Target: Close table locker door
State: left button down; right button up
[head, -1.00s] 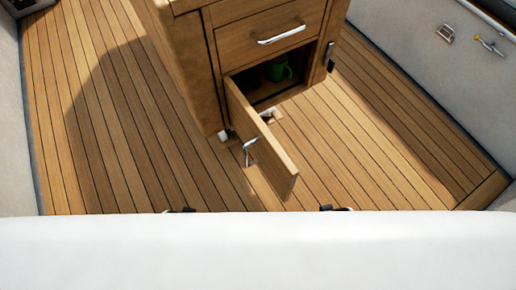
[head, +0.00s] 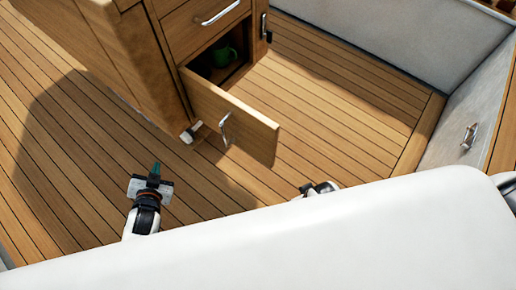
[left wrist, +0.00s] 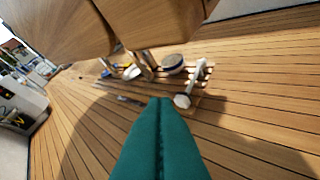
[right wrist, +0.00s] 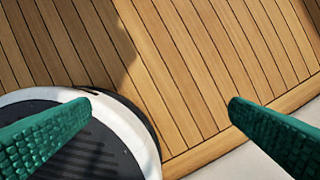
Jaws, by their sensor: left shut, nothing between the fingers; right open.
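The table locker door (head: 232,112) is a wooden panel with a metal handle (head: 224,128). It stands open, swung out from the lower part of the wooden table (head: 150,50). My right gripper (right wrist: 160,118) is open and empty over bare deck; in the head view only part of that arm shows.
A drawer with a metal handle (head: 220,12) is above the locker. Wooden deck (head: 330,110) around the door is clear. In the left wrist view a slatted board (left wrist: 195,85) and a round item (left wrist: 173,64) are beneath the table. White cockpit walls (head: 380,40) border the deck.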

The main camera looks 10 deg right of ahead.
pick_arm(q)
jog(key=w+d+r+m+t+h+b, duration=0.1)
jog(key=w+d+r+m+t+h, duration=0.1)
jog(key=d+r+m+h, duration=0.35)
jog(key=w+d+r+m+t+h, duration=0.1)
jog(key=d+r+m+t+h, duration=0.15)
jog(key=r+m+h, duration=0.55)
jog(key=s+d+r+m+g+h+b, duration=0.1)
jog(key=s+d+r+m+g+h, duration=0.1)
jog(key=s+d+m+g, duration=0.4)
jog(key=s+d+r+m+g+h+b, duration=0.1)
jog(key=s+d+r+m+g+h, duration=0.1)
jog(key=s+m+g, duration=0.75)
jog(key=m+g, duration=0.2)
jog(key=g, duration=0.1)
send_over(260, 147)
jog(key=s+a, duration=0.1)
jog(key=s, duration=0.2)
jog(key=shift+s+f+y+b, duration=0.2)
jog(key=shift+f+y+b, duration=0.05)
jog(key=shift+b, duration=0.05)
pick_arm(e)
jog(key=w+v, duration=0.2)
jog(key=v, duration=1.1)
jog(key=shift+r+t, duration=0.3)
pick_arm(q)
jog(key=shift+a, duration=0.1)
pick_arm(e)
jog(key=shift+w, duration=0.1)
